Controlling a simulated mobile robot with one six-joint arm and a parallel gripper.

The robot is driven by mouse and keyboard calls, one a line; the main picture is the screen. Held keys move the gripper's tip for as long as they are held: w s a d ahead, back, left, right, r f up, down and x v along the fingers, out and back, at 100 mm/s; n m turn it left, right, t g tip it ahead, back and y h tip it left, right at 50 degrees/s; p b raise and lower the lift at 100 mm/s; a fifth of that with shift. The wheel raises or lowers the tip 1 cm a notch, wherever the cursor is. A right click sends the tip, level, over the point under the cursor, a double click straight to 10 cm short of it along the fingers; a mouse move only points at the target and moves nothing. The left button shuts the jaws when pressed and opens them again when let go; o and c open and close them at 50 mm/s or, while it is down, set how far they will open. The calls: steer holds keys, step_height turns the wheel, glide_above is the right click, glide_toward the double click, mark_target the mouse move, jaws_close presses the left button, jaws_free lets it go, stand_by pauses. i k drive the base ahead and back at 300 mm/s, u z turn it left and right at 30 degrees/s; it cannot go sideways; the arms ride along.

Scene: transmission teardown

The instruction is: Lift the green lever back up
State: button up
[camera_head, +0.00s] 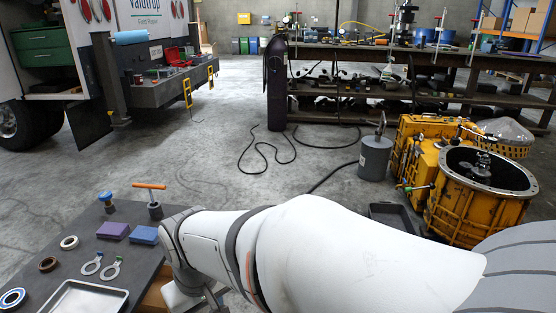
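A small green piece (402,187), which looks like the green lever, shows on the left side of the yellow transmission housing (470,212) at the right. It is too small to tell how it is tilted. My white arm reaches from the lower right to the left, ending over the dark workbench (75,230). My gripper (208,301) is partly in view at the bottom edge, low beside the bench and far from the green piece. Its fingers are cut off and partly hidden by my wrist.
The bench holds purple (113,230) and blue (143,234) blocks, rings, an orange-handled tool (150,190) and a metal tray (88,298). A grey canister (375,157) and a dark tray (394,217) stand by the housing. Hoses lie on otherwise clear floor.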

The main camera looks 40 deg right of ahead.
mark_target(432, 185)
steer(key=z, duration=1.55)
steer(key=i, duration=0.8)
steer(key=z, duration=1.15)
steer(key=k, duration=0.5)
steer(key=u, duration=1.35)
steer(key=i, duration=0.25)
steer(key=z, duration=0.05)
